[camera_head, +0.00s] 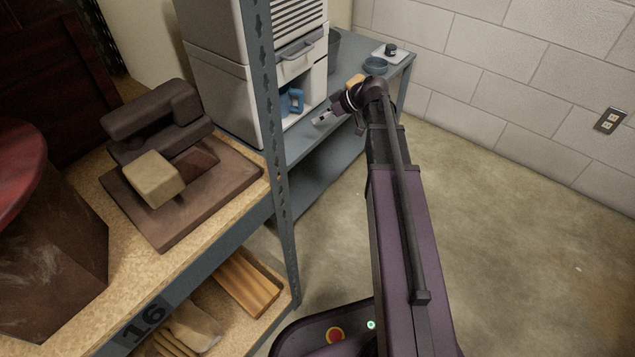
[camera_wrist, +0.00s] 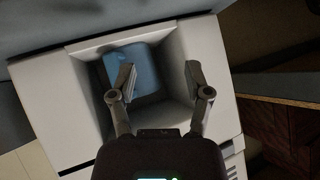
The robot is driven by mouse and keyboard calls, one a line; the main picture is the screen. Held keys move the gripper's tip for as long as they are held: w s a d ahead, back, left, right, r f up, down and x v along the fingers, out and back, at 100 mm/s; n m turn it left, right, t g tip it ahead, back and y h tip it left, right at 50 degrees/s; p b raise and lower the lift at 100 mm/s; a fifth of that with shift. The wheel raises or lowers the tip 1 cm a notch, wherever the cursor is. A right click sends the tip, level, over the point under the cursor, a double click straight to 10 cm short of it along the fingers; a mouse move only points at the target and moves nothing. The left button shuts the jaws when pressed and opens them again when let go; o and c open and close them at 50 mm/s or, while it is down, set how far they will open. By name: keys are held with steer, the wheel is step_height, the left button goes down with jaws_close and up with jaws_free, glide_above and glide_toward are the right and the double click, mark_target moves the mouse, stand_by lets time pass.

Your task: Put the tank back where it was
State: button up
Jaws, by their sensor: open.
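The blue tank (camera_head: 292,101) sits inside the open recess of a tall white and grey machine (camera_head: 298,68). In the wrist view, the tank (camera_wrist: 146,66) is a rounded blue block toward the left of the recess, with its lower part partly covered by my left finger. My gripper (camera_wrist: 159,74) is open and faces the recess, its fingers apart and nothing held between them. In the head view, my gripper (camera_head: 322,119) is in front of the recess, to the right of the tank. I cannot tell whether a finger touches the tank.
The machine stands on a grey shelf (camera_head: 330,146). A dark bin (camera_head: 333,50), a blue-grey bowl (camera_head: 375,66) and a white tray (camera_head: 397,53) stand farther back. A metal post (camera_head: 270,120) and a wooden shelf with dark blocks (camera_head: 150,110) are at left. Floor at right is clear.

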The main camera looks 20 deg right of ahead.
steer(key=s+a+f+m+g+h, duration=0.1)
steer(key=s+a+f+m+h, duration=0.1)
steer(key=s, duration=0.4)
steer(key=s+a+f+m+g+h, duration=0.2)
steer(key=s+f+m+h, duration=0.1)
steer(key=s, duration=0.4)
steer(key=s+a+f+m+g+h, duration=0.1)
steer(key=s+a+f+m+h, duration=0.1)
steer(key=s, duration=0.5)
steer(key=a+m+h, duration=0.1)
steer(key=m+h, duration=0.1)
steer(key=shift+s+f+g+h, duration=0.15)
steer(key=shift+g+h, duration=0.15)
